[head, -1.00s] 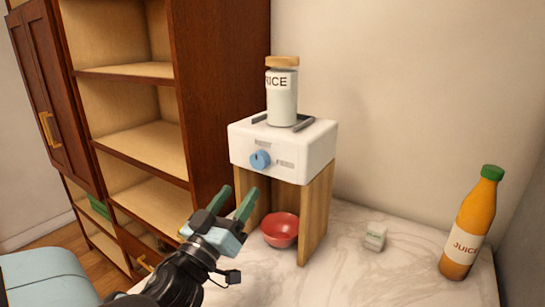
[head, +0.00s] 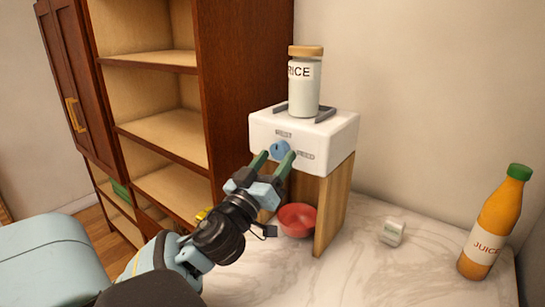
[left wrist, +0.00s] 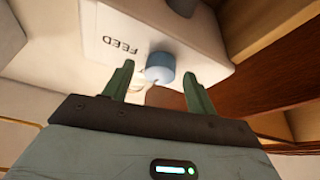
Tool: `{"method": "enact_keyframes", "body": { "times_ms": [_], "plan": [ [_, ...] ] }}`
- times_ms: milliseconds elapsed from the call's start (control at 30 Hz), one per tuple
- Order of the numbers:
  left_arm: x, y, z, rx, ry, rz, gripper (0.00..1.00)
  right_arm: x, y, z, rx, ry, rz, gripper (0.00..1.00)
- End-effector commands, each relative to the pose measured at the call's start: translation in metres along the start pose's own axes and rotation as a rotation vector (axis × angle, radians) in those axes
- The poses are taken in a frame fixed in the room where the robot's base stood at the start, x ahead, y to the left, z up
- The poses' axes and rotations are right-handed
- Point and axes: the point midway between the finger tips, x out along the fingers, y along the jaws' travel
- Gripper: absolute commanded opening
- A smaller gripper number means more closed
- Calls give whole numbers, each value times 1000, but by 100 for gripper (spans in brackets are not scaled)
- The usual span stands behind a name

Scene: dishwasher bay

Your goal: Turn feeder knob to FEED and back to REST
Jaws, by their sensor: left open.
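The feeder (head: 335,135) is a white box on wooden legs with a blue round knob (head: 279,149) on its front face. Faint labels show above and to the right of the knob. In the left wrist view the knob (left wrist: 160,67) sits beside the printed word FEED (left wrist: 121,46), which appears upside down. My left gripper (head: 274,160) is open just in front of the knob. In the left wrist view its two green fingers (left wrist: 157,80) stand on either side of the knob, with gaps showing. My right gripper is out of view.
A rice jar (head: 305,85) stands on the feeder between dark rails. A red bowl (head: 297,219) sits beneath the feeder. An open wooden shelf (head: 165,135) is at left.

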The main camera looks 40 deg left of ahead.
Motion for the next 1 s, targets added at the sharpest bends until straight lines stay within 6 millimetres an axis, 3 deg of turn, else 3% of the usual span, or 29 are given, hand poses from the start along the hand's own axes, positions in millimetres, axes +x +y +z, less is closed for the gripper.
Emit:
{"method": "enact_keyframes", "body": {
  "times_ms": [400,767,1000],
  "plan": [
    [8,0,1,1,-1,-1,57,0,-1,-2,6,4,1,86],
    [8,0,1,1,-1,-1,12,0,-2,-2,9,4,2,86],
    [8,-1,0,21,0,7,12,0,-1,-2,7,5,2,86]
  ]
}}
